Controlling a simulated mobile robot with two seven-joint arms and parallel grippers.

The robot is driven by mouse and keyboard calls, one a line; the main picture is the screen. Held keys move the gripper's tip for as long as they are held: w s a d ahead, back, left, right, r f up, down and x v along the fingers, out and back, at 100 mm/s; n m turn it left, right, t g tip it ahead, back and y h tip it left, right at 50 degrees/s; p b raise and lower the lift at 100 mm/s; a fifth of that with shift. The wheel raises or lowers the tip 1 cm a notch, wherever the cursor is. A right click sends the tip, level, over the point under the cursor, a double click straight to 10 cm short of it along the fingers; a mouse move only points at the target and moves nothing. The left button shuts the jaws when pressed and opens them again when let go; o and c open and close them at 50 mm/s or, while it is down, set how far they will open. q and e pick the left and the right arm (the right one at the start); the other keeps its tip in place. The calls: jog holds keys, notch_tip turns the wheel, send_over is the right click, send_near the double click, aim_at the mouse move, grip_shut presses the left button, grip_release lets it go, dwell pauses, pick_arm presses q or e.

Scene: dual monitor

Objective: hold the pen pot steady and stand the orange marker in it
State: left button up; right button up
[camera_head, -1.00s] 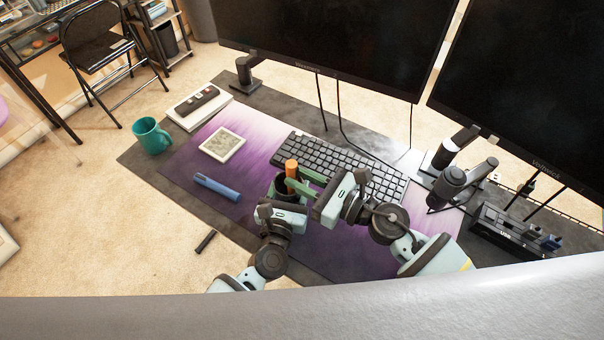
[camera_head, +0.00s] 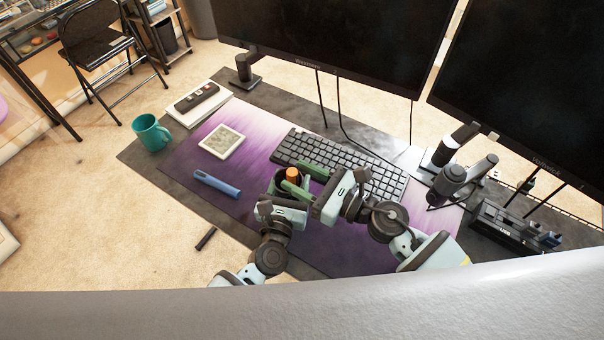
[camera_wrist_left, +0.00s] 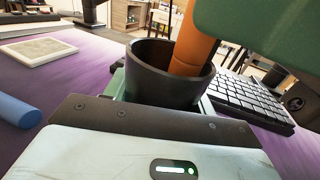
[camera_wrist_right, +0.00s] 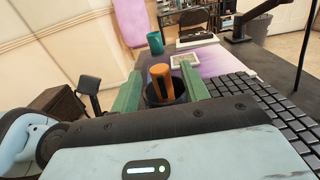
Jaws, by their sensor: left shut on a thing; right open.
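The black pen pot (camera_wrist_left: 160,90) stands upright on the purple mat, and my left gripper (camera_wrist_left: 162,100) is shut on it with a green finger at each side. The orange marker (camera_wrist_left: 190,55) is inside the pot, leaning a little against the rim; its top also shows in the head view (camera_head: 292,175). My right gripper (camera_wrist_right: 161,84) is open above the pot, one green finger on each side of the marker, with gaps visible in the right wrist view. The marker's lower end is hidden inside the pot.
A keyboard (camera_head: 340,164) lies close behind the pot. A blue cylinder (camera_head: 216,184) lies on the mat to the left. Two monitors are at the back.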

jog(key=shift+r, duration=0.15)
notch_tip(320, 180, up, 10)
dwell(0.8)
dwell(0.9)
pick_arm(q)
jog(key=o, duration=1.1)
jog(key=v, duration=1.2)
